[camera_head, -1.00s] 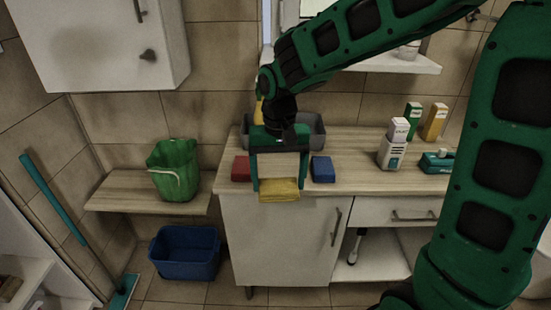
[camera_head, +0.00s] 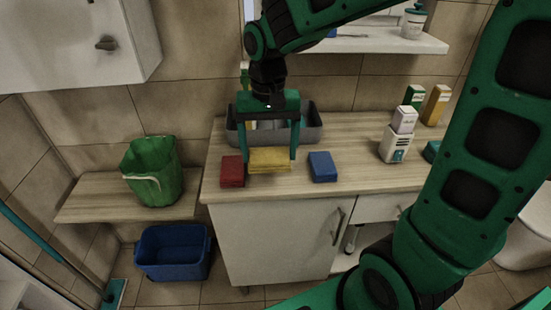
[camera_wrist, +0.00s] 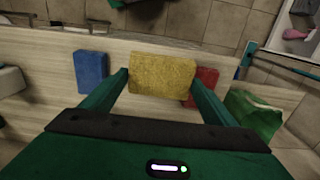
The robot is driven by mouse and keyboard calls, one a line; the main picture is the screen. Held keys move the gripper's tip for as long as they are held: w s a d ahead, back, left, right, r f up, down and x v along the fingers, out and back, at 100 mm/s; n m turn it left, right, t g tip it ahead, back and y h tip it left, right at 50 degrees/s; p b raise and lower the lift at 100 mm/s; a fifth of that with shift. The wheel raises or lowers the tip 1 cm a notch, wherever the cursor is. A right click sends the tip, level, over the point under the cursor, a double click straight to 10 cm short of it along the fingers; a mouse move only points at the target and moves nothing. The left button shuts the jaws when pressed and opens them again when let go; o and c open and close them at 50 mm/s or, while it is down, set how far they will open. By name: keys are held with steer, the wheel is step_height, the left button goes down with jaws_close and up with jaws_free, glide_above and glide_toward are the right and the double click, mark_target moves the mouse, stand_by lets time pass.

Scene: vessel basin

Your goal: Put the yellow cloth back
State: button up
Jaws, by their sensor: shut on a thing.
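The yellow cloth (camera_head: 269,159) is a folded block held between the two fingers of my gripper (camera_head: 269,156), over the counter between the red and blue cloths. In the wrist view the yellow cloth (camera_wrist: 162,75) spans the gap between my fingertips (camera_wrist: 160,82), and my gripper is shut on it. It overlaps part of the red cloth in that view. I cannot tell whether its underside touches the counter.
The red cloth (camera_head: 232,171) lies close on the left and the blue cloth (camera_head: 322,167) on the right. A grey basin (camera_head: 310,134) stands behind. A green bucket (camera_head: 155,175) is on the left shelf.

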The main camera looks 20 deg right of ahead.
mark_target(278, 147)
steer(key=w+d+f, duration=0.1)
steer(key=w+d, duration=0.1)
steer(key=w+d+f, duration=0.1)
steer(key=d+f, duration=0.1)
steer(key=shift+w+f, duration=0.2)
steer(key=shift+w, duration=0.15)
steer(key=shift+f, duration=1.95)
steer(key=o, duration=1.4)
steer(key=shift+f, duration=0.1)
step_height(278, 147, up, 12)
steer(key=shift+r, duration=0.15)
